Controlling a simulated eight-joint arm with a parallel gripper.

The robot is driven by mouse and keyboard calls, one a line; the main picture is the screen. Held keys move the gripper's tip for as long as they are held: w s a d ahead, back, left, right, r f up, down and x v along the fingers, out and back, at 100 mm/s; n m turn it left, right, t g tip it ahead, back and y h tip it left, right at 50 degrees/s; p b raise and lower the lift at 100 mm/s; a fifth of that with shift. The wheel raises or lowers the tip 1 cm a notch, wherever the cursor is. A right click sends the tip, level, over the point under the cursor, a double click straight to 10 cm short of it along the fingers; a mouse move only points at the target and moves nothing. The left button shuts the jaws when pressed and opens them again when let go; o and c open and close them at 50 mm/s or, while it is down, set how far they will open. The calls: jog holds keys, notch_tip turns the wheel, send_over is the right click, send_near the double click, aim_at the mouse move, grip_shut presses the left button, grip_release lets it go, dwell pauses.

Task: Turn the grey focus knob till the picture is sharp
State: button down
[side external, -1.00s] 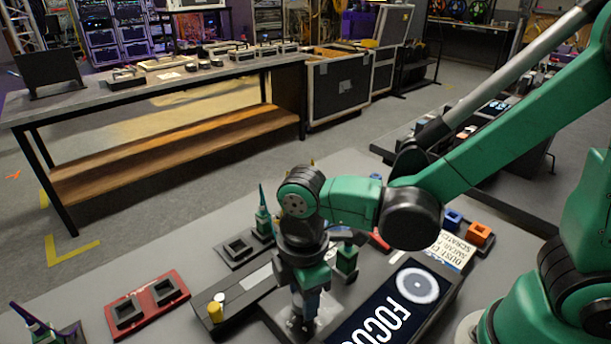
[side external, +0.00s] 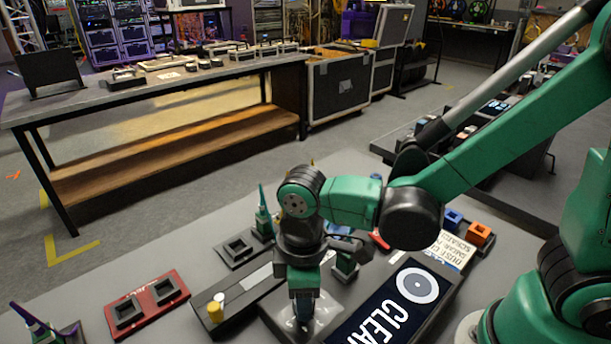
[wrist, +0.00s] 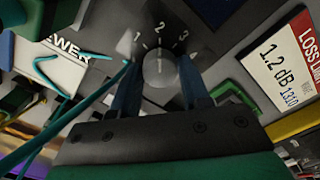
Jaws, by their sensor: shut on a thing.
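The round grey focus knob (wrist: 159,66) is between my gripper's fingers in the wrist view, with the numbers 1, 2 and 3 around its far side. A pale line on it points roughly toward the 2. My gripper (wrist: 158,82) is shut on the knob, one dark blue finger on each side. In the side view my gripper (side external: 302,318) points down at the panel and mostly hides the knob. The dark screen (side external: 345,328) beside it shows a crisp white ring and large letters reading "CLEA", the rest cut off by the frame.
Blue and orange blocks (side external: 480,234) are at the right. In the wrist view, a teal cable (wrist: 75,115) crosses at the left.

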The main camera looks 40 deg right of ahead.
jog(key=shift+c, duration=2.1)
grip_release()
jog(key=shift+r, duration=0.1)
jog(key=shift+r, duration=2.7)
jog(key=w+d+r+m+t, duration=0.1)
jog(key=d+m+t, duration=0.2)
jog(key=d+m, duration=0.2)
jog(key=w+d+r+m+t, duration=0.1)
jog(key=d+m+t, duration=0.3)
jog(key=d, duration=0.4)
jog(key=shift+r+m, duration=0.5)
jog(key=shift+r, duration=0.25)
